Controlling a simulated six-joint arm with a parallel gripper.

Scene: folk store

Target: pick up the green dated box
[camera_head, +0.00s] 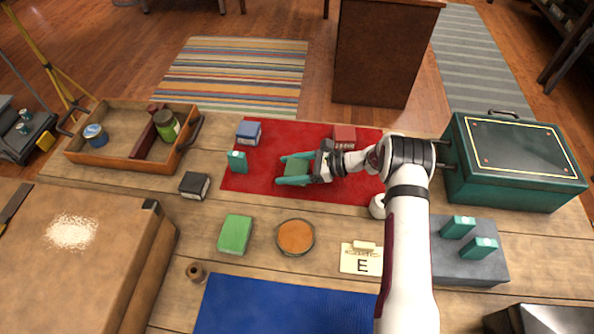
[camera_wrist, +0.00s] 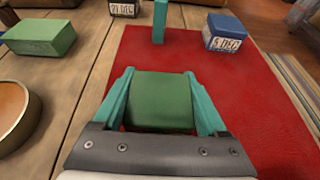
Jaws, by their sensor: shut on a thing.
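My gripper (camera_head: 285,170) is over the red mat (camera_head: 262,182), its teal fingers shut on a green box (camera_head: 297,169). In the wrist view the green box (camera_wrist: 163,98) fills the gap between the fingers (camera_wrist: 160,72). No date label shows on its visible faces. I cannot tell whether it rests on the mat or is slightly above it. Another green box (camera_head: 235,234) lies on the bare wood at the front left, with no readable date; it also shows in the wrist view (camera_wrist: 40,38).
A blue dated box (camera_head: 248,132), a red dated box (camera_head: 344,137) and a teal upright piece (camera_head: 237,162) surround the gripper. A black dated box (camera_head: 194,186), orange-topped round dish (camera_head: 295,237) and "E" card (camera_head: 361,262) lie outside the mat. A green chest (camera_head: 515,160) stands right.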

